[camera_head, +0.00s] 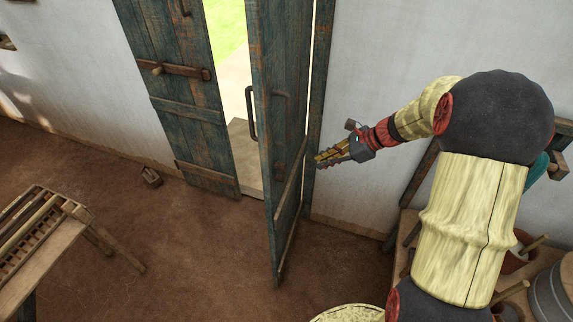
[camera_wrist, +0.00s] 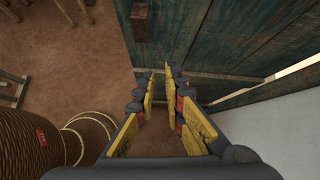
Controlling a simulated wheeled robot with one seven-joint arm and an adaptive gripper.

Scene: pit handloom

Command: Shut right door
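The right door (camera_head: 280,120) is a weathered blue-green plank leaf standing ajar, swung into the room. A dark pull handle (camera_head: 250,113) is on its left-hand face. The left door leaf (camera_head: 185,95) stands in line with the wall, and a gap with green grass shows between the leaves. My gripper (camera_head: 322,159) is just right of the right door, near its lower half; I cannot tell whether it touches. In the wrist view my gripper (camera_wrist: 163,78) has its yellow-padded fingers apart with nothing between them. The door's planks (camera_wrist: 230,40) fill the upper right there.
A wooden bolt (camera_head: 180,71) is on the left leaf. A slatted wooden table (camera_head: 40,240) stands at lower left, and a small object (camera_head: 151,177) lies by the wall. Pots and a bench stand at right. The brown floor (camera_head: 180,250) before the doors is clear.

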